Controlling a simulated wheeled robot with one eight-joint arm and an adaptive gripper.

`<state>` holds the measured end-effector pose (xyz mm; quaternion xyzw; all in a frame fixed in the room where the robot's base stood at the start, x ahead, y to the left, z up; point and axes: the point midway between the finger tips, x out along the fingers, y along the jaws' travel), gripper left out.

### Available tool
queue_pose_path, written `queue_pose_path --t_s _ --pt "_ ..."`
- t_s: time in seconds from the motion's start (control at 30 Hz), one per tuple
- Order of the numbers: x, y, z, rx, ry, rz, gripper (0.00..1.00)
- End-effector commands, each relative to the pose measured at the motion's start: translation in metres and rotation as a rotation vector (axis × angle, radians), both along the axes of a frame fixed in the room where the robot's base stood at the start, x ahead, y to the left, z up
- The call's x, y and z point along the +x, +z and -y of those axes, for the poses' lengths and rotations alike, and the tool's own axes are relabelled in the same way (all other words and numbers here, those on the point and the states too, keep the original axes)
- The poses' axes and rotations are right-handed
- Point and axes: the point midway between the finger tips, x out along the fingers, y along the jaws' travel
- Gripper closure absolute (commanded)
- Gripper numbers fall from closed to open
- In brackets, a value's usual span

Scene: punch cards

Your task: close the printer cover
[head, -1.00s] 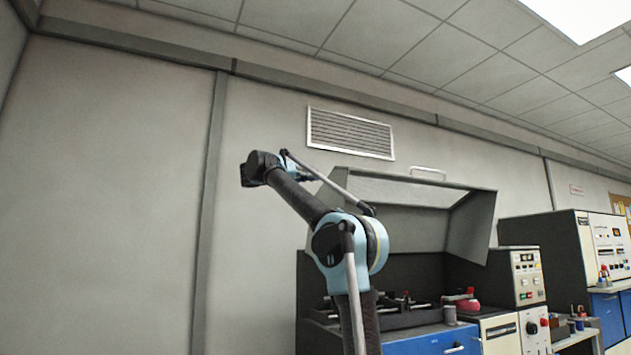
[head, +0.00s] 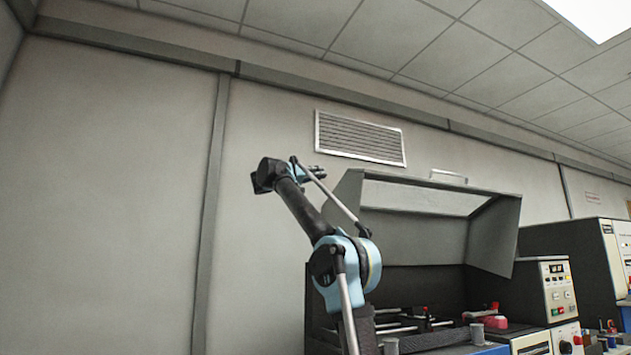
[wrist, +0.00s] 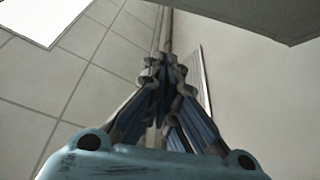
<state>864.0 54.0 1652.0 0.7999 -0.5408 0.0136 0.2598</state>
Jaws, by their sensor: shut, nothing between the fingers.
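The printer cover (head: 424,230) is a grey hood, raised and tilted open above the dark printer body. A pale handle bar (head: 449,177) sits on its upper edge. My gripper (head: 321,173) is in the air to the left of the cover, near the height of its top edge, and apart from the handle. In the wrist view my gripper (wrist: 161,62) is shut and empty, pointing up toward the wall and ceiling. A dark grey panel, likely the cover (wrist: 265,12), fills the upper right there. The printer's open inside (head: 420,318) shows rods and red parts.
A control panel (head: 558,290) with buttons stands right of the printer opening. Another cabinet (head: 570,243) stands further right. A wall vent (head: 360,138) is behind and above my gripper. The wall area to the left is clear.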

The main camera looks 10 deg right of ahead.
Motion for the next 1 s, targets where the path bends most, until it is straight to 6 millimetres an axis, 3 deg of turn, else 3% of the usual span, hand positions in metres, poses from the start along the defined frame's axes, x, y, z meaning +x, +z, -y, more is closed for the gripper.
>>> queue_pose_path --t_s 0.4,1.0 --pt "0.026 0.019 0.051 0.000 0.003 0.000 1.00" --pt "0.011 -0.016 0.053 0.000 0.005 -0.001 1.00"
